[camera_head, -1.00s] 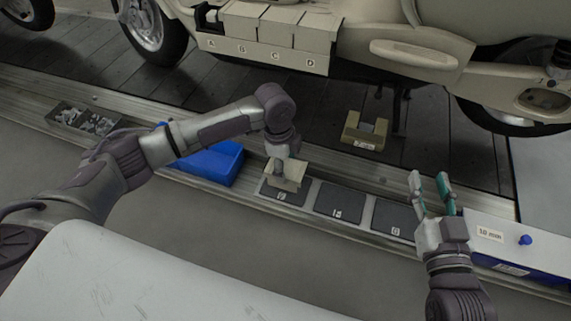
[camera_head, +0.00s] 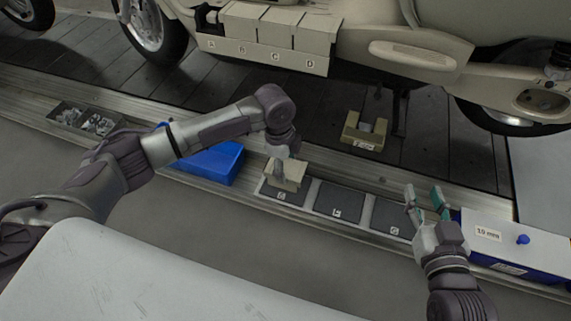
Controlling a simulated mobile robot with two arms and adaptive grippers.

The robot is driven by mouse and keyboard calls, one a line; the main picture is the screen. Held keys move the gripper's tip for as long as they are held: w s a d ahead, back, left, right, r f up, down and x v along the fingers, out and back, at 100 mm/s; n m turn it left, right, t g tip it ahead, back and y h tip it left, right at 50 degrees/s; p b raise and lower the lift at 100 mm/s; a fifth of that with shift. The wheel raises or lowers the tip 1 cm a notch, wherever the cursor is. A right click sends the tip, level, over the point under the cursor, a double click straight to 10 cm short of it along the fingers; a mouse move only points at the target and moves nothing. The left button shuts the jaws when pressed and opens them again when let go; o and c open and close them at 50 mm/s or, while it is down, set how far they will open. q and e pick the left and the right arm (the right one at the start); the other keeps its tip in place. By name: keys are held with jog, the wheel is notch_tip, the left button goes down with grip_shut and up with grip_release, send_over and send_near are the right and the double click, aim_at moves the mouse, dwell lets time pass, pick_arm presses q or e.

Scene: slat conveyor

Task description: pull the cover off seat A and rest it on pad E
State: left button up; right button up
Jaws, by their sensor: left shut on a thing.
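Seat A (camera_head: 206,21) is the leftmost place in the row on the beige scooter body. It is uncovered and shows a dark opening, while B, C and D have beige covers. My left gripper (camera_head: 282,172) is shut on a small beige cover (camera_head: 295,172), partly hidden by the fingers. The cover is at the far part of dark pad E (camera_head: 284,194), the leftmost of three pads. I cannot tell whether it touches the pad. My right gripper (camera_head: 425,197) is open and empty, beside the rightmost pad.
A blue bin (camera_head: 210,163) stands left of the pads, behind my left arm. A tray of metal parts (camera_head: 85,119) is at the far left. A beige bracket (camera_head: 364,133) sits on the slats behind the pads. A blue-and-white box (camera_head: 490,235) is at the right.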

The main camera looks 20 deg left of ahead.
jog(key=shift+s+f, duration=0.1)
jog(key=shift+f, duration=0.2)
pick_arm(q)
jog(key=shift+f, duration=0.15)
pick_arm(e)
jog(key=shift+r, duration=0.1)
pick_arm(q)
jog(key=shift+f, duration=0.75)
pick_arm(e)
jog(key=shift+r, duration=0.35)
jog(key=shift+f, duration=0.25)
pick_arm(q)
jog(key=shift+f, duration=0.1)
pick_arm(e)
jog(key=shift+d+f+g, duration=0.1)
jog(key=shift+f+g, duration=0.2)
jog(key=shift+s+f+h, duration=0.15)
jog(key=shift+f+h, duration=0.1)
jog(key=shift+h, duration=0.05)
